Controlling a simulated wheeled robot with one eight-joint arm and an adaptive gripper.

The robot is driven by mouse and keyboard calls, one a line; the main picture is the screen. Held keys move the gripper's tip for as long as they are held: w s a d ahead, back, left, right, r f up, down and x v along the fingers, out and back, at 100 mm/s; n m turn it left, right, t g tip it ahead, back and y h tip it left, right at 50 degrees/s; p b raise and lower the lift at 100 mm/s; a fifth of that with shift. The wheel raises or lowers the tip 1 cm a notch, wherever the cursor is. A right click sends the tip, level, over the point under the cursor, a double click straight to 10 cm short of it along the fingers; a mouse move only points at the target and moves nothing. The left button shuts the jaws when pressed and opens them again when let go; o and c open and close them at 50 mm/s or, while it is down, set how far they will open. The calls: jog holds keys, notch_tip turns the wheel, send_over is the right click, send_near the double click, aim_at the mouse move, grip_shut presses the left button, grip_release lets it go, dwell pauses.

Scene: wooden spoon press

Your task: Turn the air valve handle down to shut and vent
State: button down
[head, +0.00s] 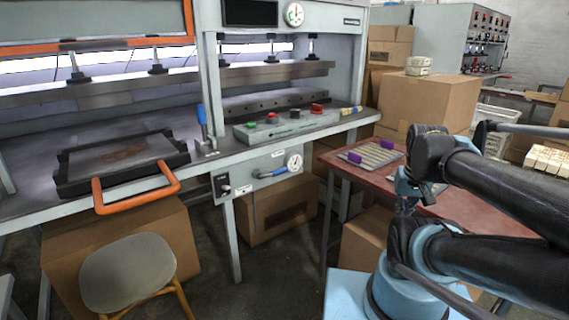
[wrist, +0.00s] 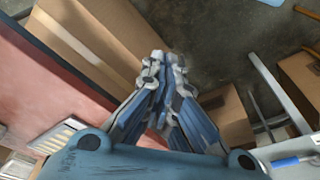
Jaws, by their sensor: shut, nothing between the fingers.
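The air valve handle (head: 270,173) is a blue lever on the grey panel under the press bench, in the middle of the head view. It lies nearly level, beside a round white gauge (head: 294,162). A blue handle, seemingly the same one, shows at the lower right of the wrist view (wrist: 292,160). My gripper (wrist: 163,58) is shut and empty, its blue fingers together in the middle of the wrist view. It is apart from the handle. In the head view my arm is folded at the right, and the fingertips are hard to make out there.
A red-brown table (head: 438,205) with a slatted tray (head: 372,154) stands right of the press. Cardboard boxes (head: 280,208) sit under the bench. A stool (head: 127,270) is at the lower left, near an orange tray handle (head: 137,190). Open floor lies before the panel.

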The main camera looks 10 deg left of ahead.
jog(key=w+a+r+m, duration=0.2)
jog(key=w+a+r, duration=0.4)
jog(key=w+r, duration=0.15)
notch_tip(320, 180, up, 7)
jog(key=m+y, duration=0.2)
jog(key=m, duration=0.4)
send_over(284, 169)
jog(key=s+d, duration=0.2)
jog(key=shift+w+d+r+g, duration=0.1)
jog(key=shift+w+d+g, duration=0.05)
jog(key=shift+g, duration=0.25)
jog(key=x, duration=1.4)
jog(key=shift+d, duration=0.2)
jog(key=shift+a, duration=0.1)
